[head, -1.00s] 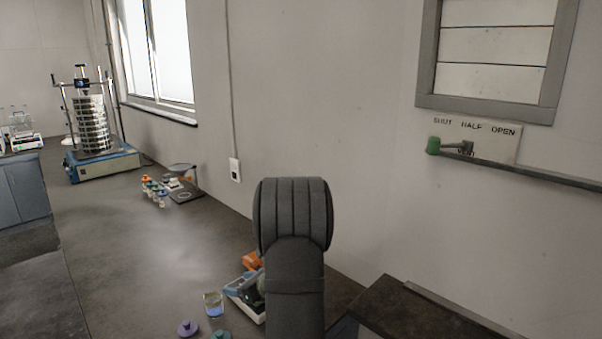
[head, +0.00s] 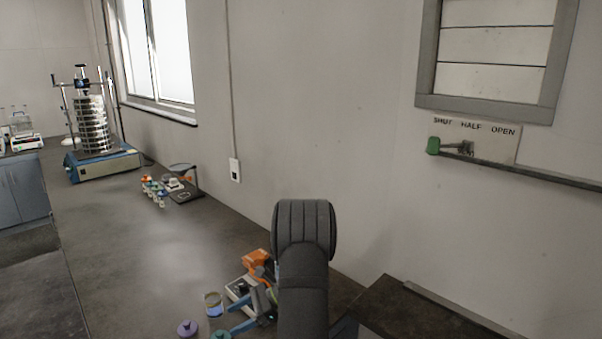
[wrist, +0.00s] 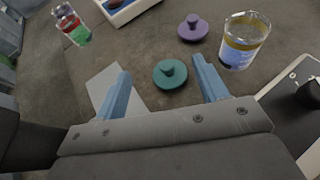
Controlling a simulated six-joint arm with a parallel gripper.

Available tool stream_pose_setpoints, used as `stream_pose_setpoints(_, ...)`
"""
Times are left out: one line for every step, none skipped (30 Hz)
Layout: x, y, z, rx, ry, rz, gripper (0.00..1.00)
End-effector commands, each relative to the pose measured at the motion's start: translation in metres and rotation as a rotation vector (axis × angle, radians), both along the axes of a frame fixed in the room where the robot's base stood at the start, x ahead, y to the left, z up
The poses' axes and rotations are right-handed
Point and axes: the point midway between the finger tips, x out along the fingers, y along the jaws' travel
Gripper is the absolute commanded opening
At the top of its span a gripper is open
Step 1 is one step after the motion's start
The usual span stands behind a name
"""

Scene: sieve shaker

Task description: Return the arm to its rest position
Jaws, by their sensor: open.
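My arm (head: 304,260) stands upright in the lower middle of the head view, its dark rounded joint in front of the wall. My gripper (wrist: 162,66) is open in the wrist view, its two blue fingers apart with nothing held between them. A teal knobbed lid (wrist: 170,76) lies on the bench in the gap seen between the fingers; I cannot tell the height above it. In the head view the blue fingers show low, left of my arm, near the small beaker.
A purple lid (wrist: 193,28) and a beaker with blue contents (wrist: 240,52) stand close by. The sieve shaker (head: 103,165) is far left. A wall lever (head: 434,146) sits at SHUT. Open bench lies mid-left.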

Motion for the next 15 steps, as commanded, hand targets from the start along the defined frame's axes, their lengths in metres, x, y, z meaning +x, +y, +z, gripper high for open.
stream_pose_setpoints(-0.004,-0.004,-0.004,0.001,0.002,0.044,0.66)
stream_pose_setpoints(-0.008,-0.007,-0.006,0.000,0.001,0.072,0.66)
stream_pose_setpoints(-0.011,-0.011,-0.009,0.000,0.004,0.110,0.66)
stream_pose_setpoints(-0.014,-0.014,-0.011,0.000,0.002,0.139,0.66)
stream_pose_setpoints(-0.017,-0.017,-0.012,0.000,0.001,0.165,0.66)
stream_pose_setpoints(-0.022,-0.022,-0.015,0.000,0.002,0.203,0.66)
stream_pose_setpoints(-0.024,-0.026,-0.017,-0.001,0.001,0.230,0.66)
stream_pose_setpoints(-0.027,-0.029,-0.019,0.000,0.002,0.257,0.66)
stream_pose_setpoints(-0.031,-0.034,-0.021,0.001,0.003,0.291,0.66)
stream_pose_setpoints(-0.034,-0.038,-0.022,0.000,0.002,0.317,0.66)
stream_pose_setpoints(-0.036,-0.042,-0.024,-0.001,0.002,0.341,0.66)
stream_pose_setpoints(-0.039,-0.047,-0.026,0.000,0.001,0.372,0.66)
stream_pose_setpoints(-0.041,-0.050,-0.027,0.000,0.002,0.393,0.66)
stream_pose_setpoints(-0.043,-0.054,-0.028,0.000,0.002,0.415,0.66)
stream_pose_setpoints(-0.046,-0.058,-0.029,0.000,0.002,0.439,0.66)
